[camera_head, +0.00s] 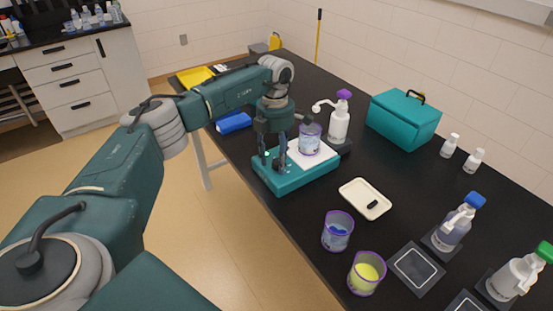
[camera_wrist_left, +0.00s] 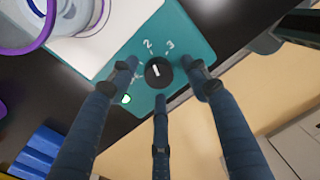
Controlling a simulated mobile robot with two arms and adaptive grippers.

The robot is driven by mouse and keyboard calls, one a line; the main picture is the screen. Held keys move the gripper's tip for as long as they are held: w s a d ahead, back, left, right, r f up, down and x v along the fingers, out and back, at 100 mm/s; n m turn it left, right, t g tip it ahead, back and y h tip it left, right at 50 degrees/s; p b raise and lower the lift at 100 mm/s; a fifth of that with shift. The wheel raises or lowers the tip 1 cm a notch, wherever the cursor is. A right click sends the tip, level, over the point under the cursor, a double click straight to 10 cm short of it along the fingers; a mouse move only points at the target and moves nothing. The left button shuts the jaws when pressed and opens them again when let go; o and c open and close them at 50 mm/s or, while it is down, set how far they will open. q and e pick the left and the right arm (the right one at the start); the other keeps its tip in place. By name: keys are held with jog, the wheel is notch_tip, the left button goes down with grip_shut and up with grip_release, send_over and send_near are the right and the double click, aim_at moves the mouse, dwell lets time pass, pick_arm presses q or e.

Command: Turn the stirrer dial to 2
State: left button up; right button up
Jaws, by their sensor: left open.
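The teal stirrer (camera_head: 290,182) stands on the black table with a white top plate and a purple-rimmed beaker (camera_head: 310,138) on it. Its black dial (camera_wrist_left: 158,72) has a white mark and shows in the left wrist view. The printed 2 and 3 are readable beside it; the mark's exact setting is unclear. A small green light (camera_wrist_left: 126,98) glows on the stirrer. My left gripper (camera_head: 273,160) is open over the dial's side of the stirrer. In the left wrist view its fingers (camera_wrist_left: 160,76) are spread around the dial, with dark gaps; contact cannot be told.
A purple-capped bottle (camera_head: 339,117) stands behind the stirrer, a teal box (camera_head: 403,119) farther right. A blue object (camera_head: 234,122) lies left of the stirrer.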

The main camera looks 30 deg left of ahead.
aim_at(275, 160)
pick_arm(q)
notch_tip(275, 160, up, 12)
jog(key=shift+w+a, duration=0.15)
jog(key=shift+a, duration=0.1)
jog(key=shift+f, duration=0.2)
dwell(0.4)
